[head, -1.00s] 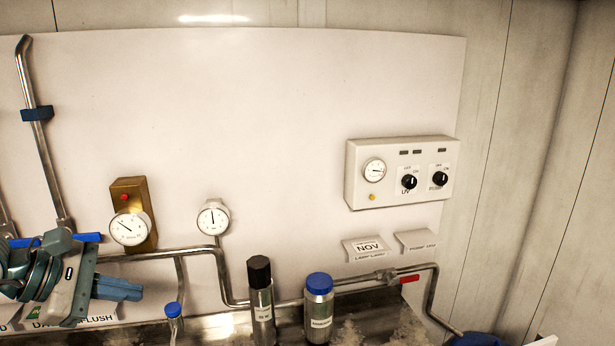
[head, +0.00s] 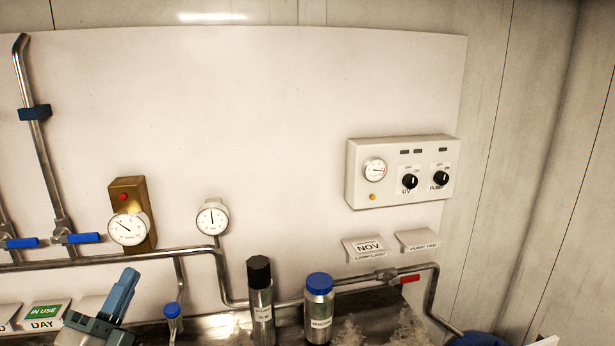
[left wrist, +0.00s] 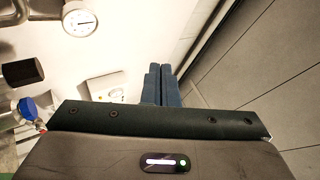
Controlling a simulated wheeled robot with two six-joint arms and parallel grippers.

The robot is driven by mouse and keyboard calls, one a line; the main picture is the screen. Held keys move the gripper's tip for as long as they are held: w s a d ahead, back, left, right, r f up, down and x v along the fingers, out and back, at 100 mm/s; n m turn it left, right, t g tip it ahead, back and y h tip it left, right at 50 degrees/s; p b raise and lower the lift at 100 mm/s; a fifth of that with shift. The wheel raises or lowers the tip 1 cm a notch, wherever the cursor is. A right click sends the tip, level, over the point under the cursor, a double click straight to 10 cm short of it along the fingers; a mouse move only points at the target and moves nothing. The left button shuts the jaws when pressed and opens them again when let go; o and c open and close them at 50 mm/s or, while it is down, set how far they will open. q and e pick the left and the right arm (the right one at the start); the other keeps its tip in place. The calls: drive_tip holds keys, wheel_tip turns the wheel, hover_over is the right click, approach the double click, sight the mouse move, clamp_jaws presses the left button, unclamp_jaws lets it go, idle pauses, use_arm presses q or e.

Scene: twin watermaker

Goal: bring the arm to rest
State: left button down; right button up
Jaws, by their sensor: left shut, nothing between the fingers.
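My left gripper (head: 124,290) shows at the lower left of the head view, in front of the bench's back edge and beside the labels. Its blue fingers are together and point up, with nothing between them. In the left wrist view the gripper (left wrist: 160,75) is shut, its fingers side by side against the pale wall. It touches nothing that I can see. Most of the left arm is below the picture. My right gripper is not in view.
Two blue-handled valves (head: 77,238) sit on the left pipes, above an IN USE sign (head: 45,311). A black-capped bottle (head: 261,305) and a blue-capped jar (head: 319,308) stand on the bench. A control box (head: 402,172) and a red-handled valve (head: 408,279) are at right.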

use_arm(q)
drive_tip(key=s+a+f+n+g+y, duration=0.25)
drive_tip(key=f+n+g+y, duration=0.25)
drive_tip(key=f+n, duration=0.45)
drive_tip(key=s+a+f+n+g+y, duration=0.2)
drive_tip(key=a+f+n+g+y, duration=0.25)
drive_tip(key=f, duration=0.75)
drive_tip(key=s+d+f+n+g+h, duration=0.1)
drive_tip(key=s+d+f+n+g, duration=0.3)
drive_tip(key=s+f, duration=0.45)
drive_tip(key=s+d+f+n+g+h, duration=0.2)
drive_tip(key=s+d+f+n+g, duration=0.15)
drive_tip(key=s+f+g, duration=0.5)
wheel_tip(320, 180, down, 33)
drive_tip(key=s+a+b, duration=0.1)
drive_tip(key=a+b, duration=0.1)
drive_tip(key=b, duration=0.3)
drive_tip(key=s+f+b, duration=0.2)
drive_tip(key=s+f, duration=0.7)
drive_tip(key=f, duration=0.3)
drive_tip(key=s+a+f+b, duration=0.1)
drive_tip(key=s+f+b, duration=0.2)
drive_tip(key=s+f, duration=0.7)
wheel_tip(320, 180, down, 3)
drive_tip(key=shift+a+f, duration=0.1)
drive_tip(key=shift+a, duration=0.05)
